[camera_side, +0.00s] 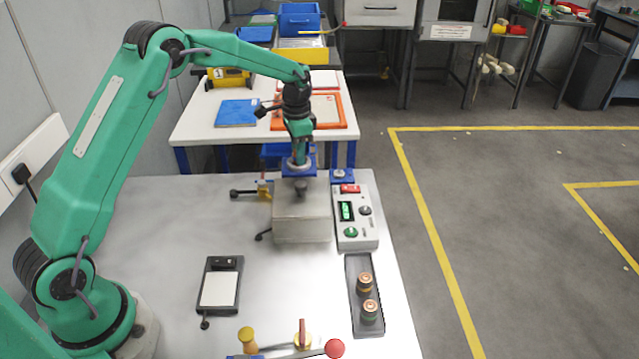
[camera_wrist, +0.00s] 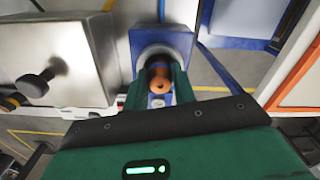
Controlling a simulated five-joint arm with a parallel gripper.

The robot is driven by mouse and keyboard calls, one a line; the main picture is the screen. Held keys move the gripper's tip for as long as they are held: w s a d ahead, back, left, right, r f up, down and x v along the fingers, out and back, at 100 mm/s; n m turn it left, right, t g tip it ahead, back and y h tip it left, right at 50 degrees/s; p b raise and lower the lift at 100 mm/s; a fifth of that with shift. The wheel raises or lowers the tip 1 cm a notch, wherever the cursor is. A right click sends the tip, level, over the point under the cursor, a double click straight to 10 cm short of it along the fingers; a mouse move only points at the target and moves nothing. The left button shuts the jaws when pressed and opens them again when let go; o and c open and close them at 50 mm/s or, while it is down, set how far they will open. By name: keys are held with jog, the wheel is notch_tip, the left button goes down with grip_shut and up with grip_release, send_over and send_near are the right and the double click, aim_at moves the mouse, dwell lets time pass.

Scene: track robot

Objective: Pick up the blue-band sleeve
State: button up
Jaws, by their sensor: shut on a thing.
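My gripper (camera_side: 300,152) points down at the blue fixture (camera_side: 289,172) behind the grey metal box. In the wrist view its two green fingers (camera_wrist: 159,88) are shut on a copper-coloured sleeve (camera_wrist: 161,86). The sleeve is in front of the blue fixture's round opening (camera_wrist: 160,44); whether it touches the fixture I cannot tell. In the side view the held sleeve is hidden.
The grey metal box (camera_side: 302,222) with black knobs stands right by my gripper. A control unit (camera_side: 356,220) with a green display is to its right. A black-framed white pad (camera_side: 220,287) and a lever panel (camera_side: 290,350) lie nearer. The bench's left middle is clear.

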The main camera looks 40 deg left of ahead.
jog(key=shift+r, duration=0.1)
jog(key=shift+r, duration=0.85)
notch_tip(320, 180, up, 2)
jog(key=shift+r, duration=0.25)
jog(key=s+d+r, duration=0.4)
jog(key=d+r, duration=0.2)
jog(key=d, duration=0.4)
jog(key=shift+s+d+r, duration=0.35)
